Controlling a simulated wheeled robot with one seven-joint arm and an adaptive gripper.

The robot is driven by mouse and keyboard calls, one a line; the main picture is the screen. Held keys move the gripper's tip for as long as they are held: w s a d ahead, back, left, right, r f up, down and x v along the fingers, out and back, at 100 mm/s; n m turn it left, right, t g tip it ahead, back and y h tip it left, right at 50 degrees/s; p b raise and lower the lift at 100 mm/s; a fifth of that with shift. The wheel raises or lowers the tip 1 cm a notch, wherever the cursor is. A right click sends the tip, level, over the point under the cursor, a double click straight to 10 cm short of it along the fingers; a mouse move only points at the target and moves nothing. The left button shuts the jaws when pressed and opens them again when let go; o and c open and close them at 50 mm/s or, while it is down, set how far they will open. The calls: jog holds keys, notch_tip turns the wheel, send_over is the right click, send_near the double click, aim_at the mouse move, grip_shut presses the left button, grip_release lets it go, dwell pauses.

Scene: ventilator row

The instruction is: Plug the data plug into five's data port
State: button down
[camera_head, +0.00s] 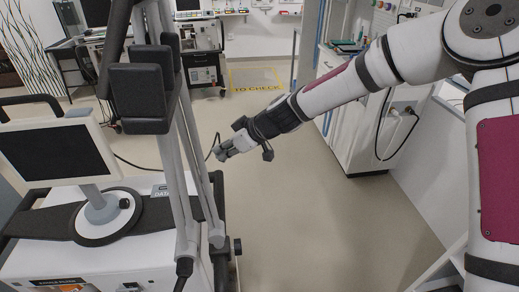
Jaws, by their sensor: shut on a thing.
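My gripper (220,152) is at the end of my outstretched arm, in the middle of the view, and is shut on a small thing. A thin black cable (214,141) curves beside its fingertips, so the held thing appears to be the data plug; its body is too small and covered to make out. A ventilator (58,150) with a dark screen stands at the left. A small label that seems to read "DATA" (161,190) is on its top, behind grey posts. The gripper is right of these posts, apart from them. No port opening or number five can be read.
Tall grey posts (183,190) with black pads (141,92) stand between the gripper and the ventilator screen. A white cabinet (365,120) with a hanging black cable is at the right. Another machine (203,55) stands at the back. The floor (310,220) below my arm is clear.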

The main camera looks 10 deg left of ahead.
jog(key=s+a+r+n+g+b, duration=0.1)
jog(key=s+a+r+n+g, duration=0.15)
jog(key=s+a+n, duration=0.35)
jog(key=s+a+r+n+g+b, duration=0.1)
jog(key=s+a+r+g, duration=0.2)
jog(key=a, duration=0.5)
jog(key=shift+s+f+b, duration=0.15)
jog(key=shift+f, duration=1)
jog(key=shift+s+f+b, duration=0.2)
jog(key=shift+f, duration=1)
jog(key=shift+s+f+b, duration=0.15)
jog(key=shift+f, duration=1)
jog(key=shift+r, duration=0.1)
jog(key=shift+f+b, duration=1.05)
jog(key=shift+b, duration=0.05)
jog(key=c, duration=1.5)
grip_release()
jog(key=shift+d+r, duration=0.1)
